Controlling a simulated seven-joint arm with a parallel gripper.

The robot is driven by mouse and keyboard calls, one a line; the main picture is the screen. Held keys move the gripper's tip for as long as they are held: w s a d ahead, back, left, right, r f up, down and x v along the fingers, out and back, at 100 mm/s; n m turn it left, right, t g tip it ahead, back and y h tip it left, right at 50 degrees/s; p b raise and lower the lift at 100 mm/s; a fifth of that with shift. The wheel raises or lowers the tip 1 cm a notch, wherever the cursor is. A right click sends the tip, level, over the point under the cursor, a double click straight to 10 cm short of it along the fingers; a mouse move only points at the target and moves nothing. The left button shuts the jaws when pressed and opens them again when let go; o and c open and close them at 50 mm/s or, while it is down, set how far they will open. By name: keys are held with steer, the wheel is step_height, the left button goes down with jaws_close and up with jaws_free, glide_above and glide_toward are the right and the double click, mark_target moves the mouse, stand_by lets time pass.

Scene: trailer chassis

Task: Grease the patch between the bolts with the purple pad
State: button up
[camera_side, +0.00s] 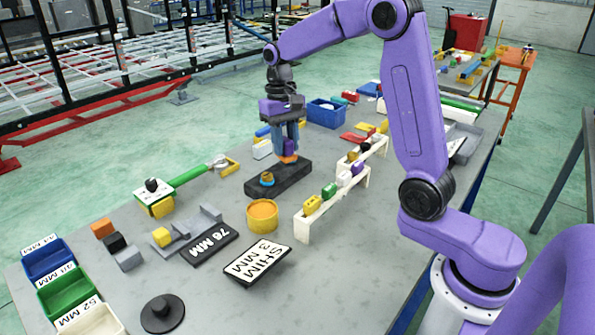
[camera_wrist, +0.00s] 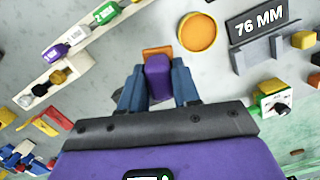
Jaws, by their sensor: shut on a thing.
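My gripper (camera_side: 287,146) points down over a long dark block (camera_side: 292,182); its blue fingers are shut on a purple pad (camera_side: 289,146). The pad also shows between the fingers in the wrist view (camera_wrist: 157,77). An orange piece (camera_side: 288,159) shows just below the pad, at or very near the block's top; I cannot tell whether it is part of the pad. A bolt-like knob (camera_side: 267,179), blue and orange, stands on the block's near end. The fingers may hide another bolt, and the patch cannot be made out. In the wrist view the block is not clearly visible.
A round yellow-orange tin (camera_side: 262,215) stands close in front of the block. White racks (camera_side: 333,206) with small coloured pieces are to the right. A blue bin (camera_side: 326,113) is behind.

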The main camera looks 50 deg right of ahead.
steer(key=w+d+f, duration=0.5)
steer(key=w+d, duration=0.2)
steer(key=w, duration=0.4)
steer(key=shift+s+a+f, duration=0.1)
steer(key=shift+s+f, duration=0.05)
steer(key=shift+f, duration=1.3)
steer(key=shift+s+a+f, duration=0.1)
steer(key=shift+f, duration=1.35)
steer(key=shift+d+f, duration=0.4)
steer(key=shift+f, duration=0.2)
steer(key=shift+d+f, duration=0.35)
steer(key=shift+f, duration=0.25)
steer(key=shift+d, duration=1.3)
steer(key=a, duration=0.4)
step_height(320, 180, up, 8)
